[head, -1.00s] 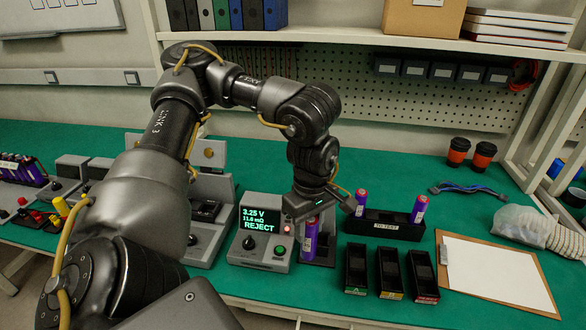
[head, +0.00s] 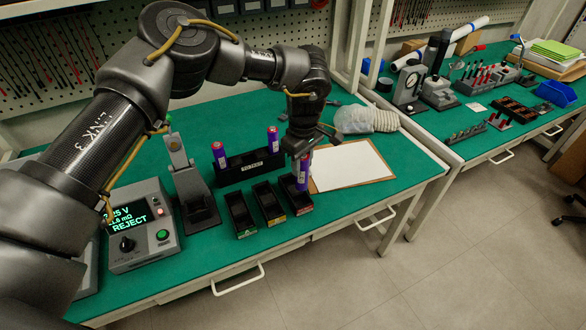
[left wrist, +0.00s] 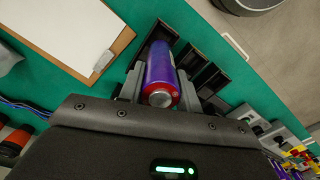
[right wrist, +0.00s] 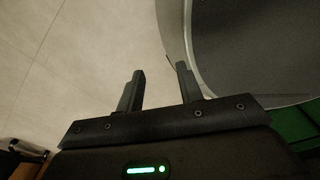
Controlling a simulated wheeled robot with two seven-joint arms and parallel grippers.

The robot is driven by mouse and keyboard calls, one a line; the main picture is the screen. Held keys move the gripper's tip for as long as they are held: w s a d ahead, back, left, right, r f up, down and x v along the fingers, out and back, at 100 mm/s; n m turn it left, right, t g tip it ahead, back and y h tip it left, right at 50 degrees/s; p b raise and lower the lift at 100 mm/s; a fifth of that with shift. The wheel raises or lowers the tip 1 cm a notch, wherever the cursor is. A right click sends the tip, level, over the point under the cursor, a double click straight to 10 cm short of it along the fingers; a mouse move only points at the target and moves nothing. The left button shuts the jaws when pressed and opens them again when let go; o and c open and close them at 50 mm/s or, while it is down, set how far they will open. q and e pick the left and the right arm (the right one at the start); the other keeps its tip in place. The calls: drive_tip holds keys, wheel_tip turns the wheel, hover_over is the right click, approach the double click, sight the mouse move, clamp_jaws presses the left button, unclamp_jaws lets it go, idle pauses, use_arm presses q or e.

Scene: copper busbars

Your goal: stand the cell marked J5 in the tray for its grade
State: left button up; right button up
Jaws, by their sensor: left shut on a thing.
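My left gripper (head: 301,158) is shut on a purple cell (head: 302,176) with a red end. In the left wrist view the cell (left wrist: 160,75) sits between the two fingers; no J5 mark is readable. The cell is upright at the red-labelled tray (head: 302,209), the rightmost of three black trays, its lower end inside or just over it; I cannot tell if it touches the floor. The yellow-labelled tray (head: 277,218) and green-labelled tray (head: 245,232) look empty. The tester (head: 145,235) reads REJECT. My right gripper (right wrist: 160,88) is open and empty.
Two more purple cells, one left (head: 219,156) and one right (head: 273,140), stand in the TO TEST rack (head: 245,172) behind the trays. The empty test cradle (head: 199,212) is left of the trays. A clipboard (head: 350,165) lies to their right. The bench's front edge is close.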

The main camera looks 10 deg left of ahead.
sight(302, 173)
drive_tip(key=shift+d, duration=0.2)
